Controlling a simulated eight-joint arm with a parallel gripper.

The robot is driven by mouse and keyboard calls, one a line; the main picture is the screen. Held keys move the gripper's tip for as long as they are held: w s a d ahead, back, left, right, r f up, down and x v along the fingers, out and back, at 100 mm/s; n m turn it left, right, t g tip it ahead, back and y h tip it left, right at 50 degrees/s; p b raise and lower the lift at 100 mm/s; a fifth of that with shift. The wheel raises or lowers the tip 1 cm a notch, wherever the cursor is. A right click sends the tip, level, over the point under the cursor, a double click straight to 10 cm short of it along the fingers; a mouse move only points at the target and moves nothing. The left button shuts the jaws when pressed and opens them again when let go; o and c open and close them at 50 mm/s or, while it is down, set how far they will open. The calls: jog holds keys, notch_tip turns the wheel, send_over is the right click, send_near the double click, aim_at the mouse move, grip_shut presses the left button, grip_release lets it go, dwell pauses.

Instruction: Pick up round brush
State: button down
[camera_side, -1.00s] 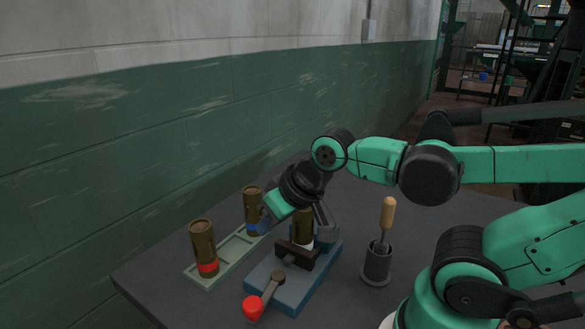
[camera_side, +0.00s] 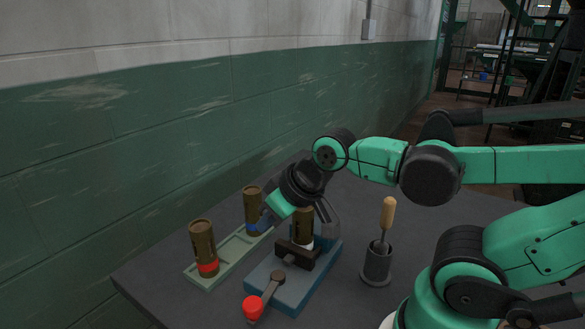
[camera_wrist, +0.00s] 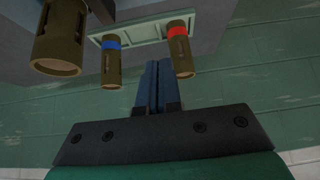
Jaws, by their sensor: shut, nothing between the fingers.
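The round brush (camera_side: 388,218) stands in a dark cup (camera_side: 377,263) on the right of the table, with its pale wooden handle up. Its bristle end is hidden in the cup. My gripper (camera_side: 263,221) is well to the left of the brush, above the table near the brass cylinder with the blue band. In the wrist view, my blue fingers (camera_wrist: 155,85) are together with nothing between them. The brush does not show in the wrist view.
A pale green tray (camera_side: 228,262) holds a red-banded cylinder (camera_side: 203,245) and a blue-banded cylinder (camera_side: 252,205). A blue clamp base (camera_side: 295,291) with a red-knobbed lever (camera_side: 252,307) holds another cylinder (camera_side: 303,228). The green wall (camera_side: 120,190) runs behind the table.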

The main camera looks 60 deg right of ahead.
jog(key=c, duration=0.6)
grip_release()
jog(key=shift+o, duration=0.2)
notch_tip(320, 180, up, 10)
jog(key=g, duration=0.7)
send_over(391, 198)
jog(key=shift+w+a+f, duration=0.1)
jog(key=shift+w+f, duration=0.05)
jog(key=shift+w, duration=0.1)
jog(key=f, duration=0.3)
jog(key=shift+s+f, duration=0.25)
jog(key=shift+f, duration=3.55)
